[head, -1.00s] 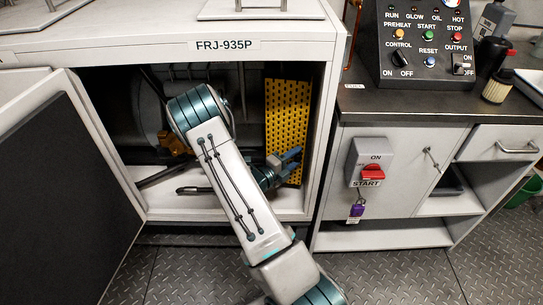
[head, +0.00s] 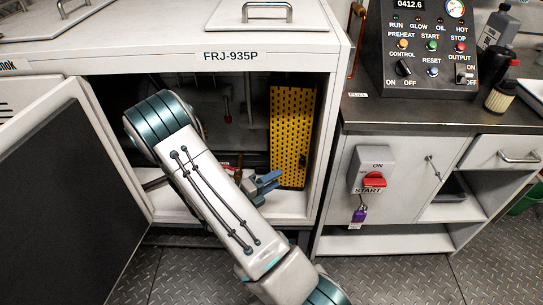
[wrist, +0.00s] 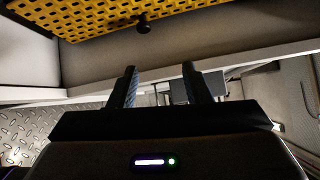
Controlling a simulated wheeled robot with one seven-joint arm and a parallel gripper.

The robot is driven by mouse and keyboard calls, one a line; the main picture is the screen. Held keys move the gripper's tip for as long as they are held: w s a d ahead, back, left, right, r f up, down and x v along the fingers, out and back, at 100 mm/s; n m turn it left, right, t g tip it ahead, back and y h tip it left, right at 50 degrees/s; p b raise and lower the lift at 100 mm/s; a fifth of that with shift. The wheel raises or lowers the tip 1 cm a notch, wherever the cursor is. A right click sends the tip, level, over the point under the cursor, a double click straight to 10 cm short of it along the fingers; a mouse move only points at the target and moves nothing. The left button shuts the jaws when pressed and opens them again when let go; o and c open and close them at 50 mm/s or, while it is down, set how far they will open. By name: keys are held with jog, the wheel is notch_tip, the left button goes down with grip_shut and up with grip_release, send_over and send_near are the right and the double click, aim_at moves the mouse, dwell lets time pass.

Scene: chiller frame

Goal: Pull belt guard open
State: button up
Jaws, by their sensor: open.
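The belt guard (head: 291,135) is a yellow perforated panel standing upright at the right side inside the open cabinet. In the wrist view, the guard (wrist: 100,14) crosses the top left, with a small black knob (wrist: 143,26) at its lower edge. My gripper (head: 266,186) is just left of the guard's lower part in the head view, mostly behind my arm. In the wrist view, my gripper (wrist: 160,86) has its two fingers apart with nothing between them. The knob shows beyond the fingertips, apart from them.
The cabinet door (head: 60,190) stands open at the left. The cabinet frame (head: 322,150) borders the opening on the right. A control panel (head: 430,50) and a bench with a red-handled switch (head: 373,178) stand to the right. Pipes and rods fill the dark interior.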

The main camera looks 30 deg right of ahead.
jog(key=s+a+r+m+g+y+p, duration=0.1)
jog(key=s+a+r+m+y+p, duration=0.1)
jog(key=r+m, duration=0.5)
jog(key=s+a+r+m+g+y+p, duration=0.2)
jog(key=s+r+m+y+p, duration=0.3)
jog(key=r+m, duration=0.3)
jog(key=s+a+r+m+g+y+p, duration=0.2)
jog(key=s+a+r+m+y+p, duration=0.1)
jog(key=r+m, duration=0.5)
jog(key=shift+s+a+m+y+p, duration=0.4)
jog(key=shift+s+m+y, duration=0.4)
jog(key=shift+s+m, duration=0.4)
jog(key=shift+d, duration=0.1)
jog(key=shift+c, duration=0.2)
